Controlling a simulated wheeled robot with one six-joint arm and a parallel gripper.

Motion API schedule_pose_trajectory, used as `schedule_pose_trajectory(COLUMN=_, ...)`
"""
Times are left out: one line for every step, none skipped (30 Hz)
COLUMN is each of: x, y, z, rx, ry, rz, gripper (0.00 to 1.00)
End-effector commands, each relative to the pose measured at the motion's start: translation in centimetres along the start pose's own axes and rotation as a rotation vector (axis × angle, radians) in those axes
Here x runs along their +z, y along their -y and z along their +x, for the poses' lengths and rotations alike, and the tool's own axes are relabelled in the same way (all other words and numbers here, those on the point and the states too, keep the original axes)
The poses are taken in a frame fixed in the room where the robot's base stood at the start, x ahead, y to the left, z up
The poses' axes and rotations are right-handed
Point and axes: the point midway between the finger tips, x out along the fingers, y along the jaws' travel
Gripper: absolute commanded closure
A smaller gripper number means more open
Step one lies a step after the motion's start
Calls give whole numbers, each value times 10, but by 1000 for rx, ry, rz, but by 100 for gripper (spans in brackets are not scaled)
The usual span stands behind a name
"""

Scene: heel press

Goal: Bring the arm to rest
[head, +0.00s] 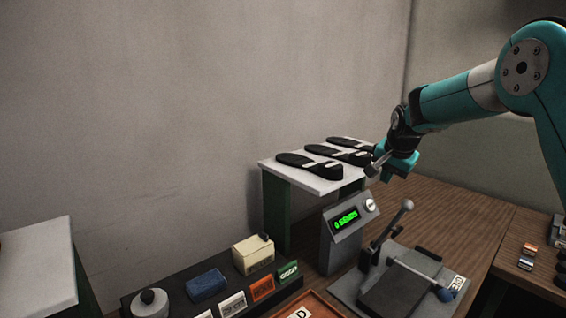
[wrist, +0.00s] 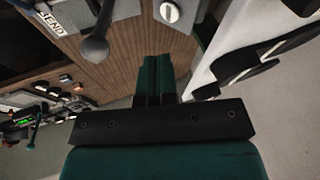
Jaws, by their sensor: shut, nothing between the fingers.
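My teal arm (head: 455,100) reaches in from the right in the head view. My gripper (head: 376,170) is at its end, above the bench and beside the right end of the white shelf. In the wrist view the two green fingers of my gripper (wrist: 157,68) lie together with nothing between them. A lever with a grey ball knob (head: 407,205) stands below the gripper, apart from it. The knob also shows in the wrist view (wrist: 95,49).
Black soles (head: 310,165) lie on the white shelf (head: 322,185). A grey box with a green display (head: 346,219) stands before it. A press (head: 400,285) with a blue knob is at lower right. Small coloured boxes (head: 254,254) stand lower left. Bare wood bench (head: 450,210) lies right.

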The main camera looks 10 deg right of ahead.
Motion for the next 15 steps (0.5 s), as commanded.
schedule_pose_trajectory(x=20, y=3, z=-12, rx=-14, ry=25, rz=-63, gripper=100)
schedule_pose_trajectory(x=36, y=4, z=-21, rx=-23, ry=46, rz=-114, gripper=100)
schedule_pose_trajectory(x=59, y=4, z=-33, rx=-38, ry=78, rz=-192, gripper=100)
schedule_pose_trajectory(x=79, y=4, z=-43, rx=-51, ry=104, rz=-256, gripper=100)
schedule_pose_trajectory(x=100, y=1, z=-54, rx=-65, ry=132, rz=-324, gripper=100)
schedule_pose_trajectory(x=129, y=-4, z=-68, rx=-87, ry=169, rz=-418, gripper=100)
schedule_pose_trajectory(x=151, y=-9, z=-79, rx=-103, ry=197, rz=-488, gripper=100)
schedule_pose_trajectory(x=172, y=-16, z=-89, rx=-120, ry=225, rz=-558, gripper=100)
schedule_pose_trajectory(x=201, y=-26, z=-101, rx=-145, ry=259, rz=-647, gripper=100)
schedule_pose_trajectory(x=221, y=-34, z=-110, rx=-164, ry=286, rz=-714, gripper=100)
schedule_pose_trajectory(x=242, y=-44, z=-119, rx=-185, ry=311, rz=-781, gripper=100)
schedule_pose_trajectory(x=268, y=-58, z=-130, rx=-211, ry=343, rz=-865, gripper=100)
schedule_pose_trajectory(x=286, y=-69, z=-137, rx=-231, ry=366, rz=-924, gripper=100)
schedule_pose_trajectory(x=303, y=-80, z=-143, rx=-250, ry=388, rz=-981, gripper=100)
schedule_pose_trajectory(x=324, y=-94, z=-151, rx=-276, ry=414, rz=-1051, gripper=100)
